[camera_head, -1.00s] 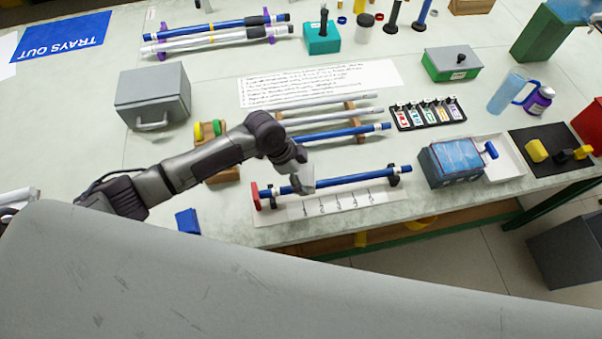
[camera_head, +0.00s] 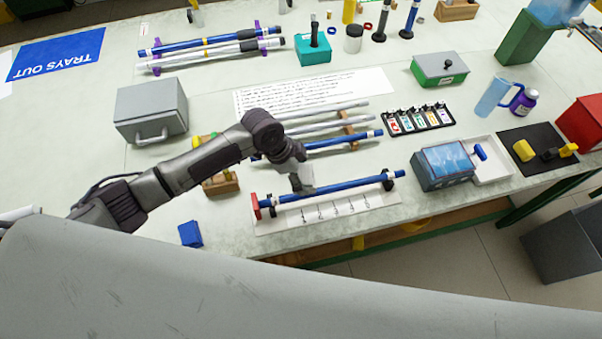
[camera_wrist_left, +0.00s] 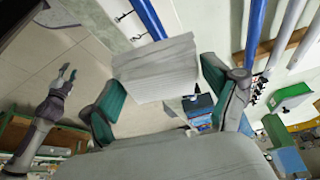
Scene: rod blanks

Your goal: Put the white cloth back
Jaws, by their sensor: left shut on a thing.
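My left gripper (camera_head: 304,184) is shut on the white cloth (camera_wrist_left: 155,68), a folded pale pad between its green fingers in the left wrist view. In the head view the cloth (camera_head: 307,174) shows small and partly hidden at the fingertips, over the blue rod (camera_head: 335,187). I cannot tell whether it touches the rod. That rod lies on supports over a white marked strip (camera_head: 340,211) near the front edge. My right gripper (camera_wrist_left: 65,77) shows in the left wrist view, away from the table above the floor, its fingers apart and empty.
Several rods (camera_head: 325,115) lie on wooden rests behind the arm. A blue box (camera_head: 446,165) and white tray (camera_head: 492,170) stand to the right. A grey handled box (camera_head: 150,108) is at back left; a small blue block (camera_head: 190,234) is at front left.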

